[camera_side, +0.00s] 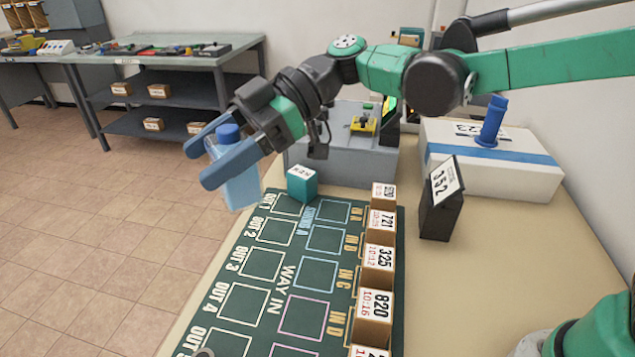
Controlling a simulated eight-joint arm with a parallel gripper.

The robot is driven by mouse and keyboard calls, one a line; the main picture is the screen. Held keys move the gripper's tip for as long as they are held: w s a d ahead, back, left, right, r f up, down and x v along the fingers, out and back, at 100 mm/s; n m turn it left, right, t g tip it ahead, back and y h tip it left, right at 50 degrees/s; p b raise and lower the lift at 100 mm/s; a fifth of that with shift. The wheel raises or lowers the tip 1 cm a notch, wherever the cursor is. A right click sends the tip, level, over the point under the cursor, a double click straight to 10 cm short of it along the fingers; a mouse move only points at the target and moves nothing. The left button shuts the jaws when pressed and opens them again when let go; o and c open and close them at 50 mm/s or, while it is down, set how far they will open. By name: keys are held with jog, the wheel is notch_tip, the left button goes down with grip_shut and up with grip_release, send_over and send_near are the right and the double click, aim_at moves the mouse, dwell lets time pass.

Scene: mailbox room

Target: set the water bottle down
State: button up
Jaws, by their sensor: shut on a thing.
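The water bottle (241,186) is light blue and see-through with a darker blue cap. My gripper (202,163) is shut on it, with one blue finger on each side just below the cap. The bottle hangs nearly upright, tilted slightly, at the left edge of the table (500,270). It appears to be held in the air, with floor behind it. Its exact height and whether its base touches anything cannot be told from this view.
A dark green mat (262,285) with outlined spaces covers the table's near left. A teal block (302,182) sits at its far end; several numbered boxes (380,257) line its right side. A black box (440,205), white parcel (500,165) and grey machine (340,150) stand beyond.

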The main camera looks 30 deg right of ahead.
notch_tip(320, 180, down, 19)
jog(key=shift+r, duration=0.1)
dwell(0.3)
jog(key=o, duration=1.4)
jog(key=shift+c, duration=0.2)
jog(key=shift+d+r, duration=0.1)
jog(key=v, duration=0.7)
jog(key=shift+d+r, duration=0.1)
jog(key=shift+d, duration=0.05)
